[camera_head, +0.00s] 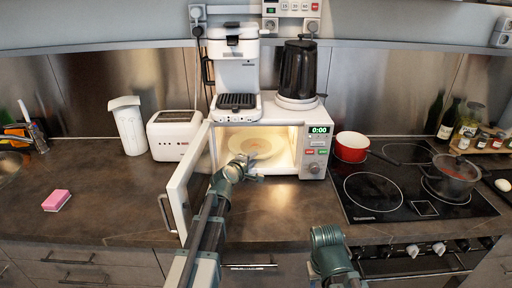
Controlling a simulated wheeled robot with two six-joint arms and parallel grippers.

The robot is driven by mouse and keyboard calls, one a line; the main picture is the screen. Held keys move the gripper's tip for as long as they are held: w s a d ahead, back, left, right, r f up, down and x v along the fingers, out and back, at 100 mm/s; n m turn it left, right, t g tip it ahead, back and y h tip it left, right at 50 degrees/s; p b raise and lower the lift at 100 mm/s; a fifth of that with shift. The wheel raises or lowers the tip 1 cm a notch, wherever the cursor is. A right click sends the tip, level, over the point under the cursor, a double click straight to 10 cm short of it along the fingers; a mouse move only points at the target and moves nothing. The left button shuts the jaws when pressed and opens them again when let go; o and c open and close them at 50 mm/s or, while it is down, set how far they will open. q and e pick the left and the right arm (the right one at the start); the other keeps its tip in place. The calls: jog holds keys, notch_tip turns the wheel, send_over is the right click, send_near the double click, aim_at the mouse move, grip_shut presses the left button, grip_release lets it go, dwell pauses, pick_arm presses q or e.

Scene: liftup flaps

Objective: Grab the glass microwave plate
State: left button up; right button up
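The white microwave (316,148) stands on the counter with its door (186,187) swung open to the left and its inside lit. The glass microwave plate (262,146) lies inside on the microwave floor. My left gripper (255,174) is at the front of the opening, just below and in front of the plate. It looks apart from the plate, but the fingers are small and I cannot tell how far open they are. My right arm (330,250) shows at the bottom, right of centre, low in front of the counter edge. Its fingertips cannot be made out.
A coffee machine (237,75) and a black kettle (299,70) stand on top of the microwave. A toaster (173,134) is to the left. A red pot (352,146) and a lidded pot (455,172) are on the right. The counter left of the door is mostly clear around a pink sponge (56,200).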

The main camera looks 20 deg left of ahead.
pick_arm(q)
grip_shut()
dwell(1.3)
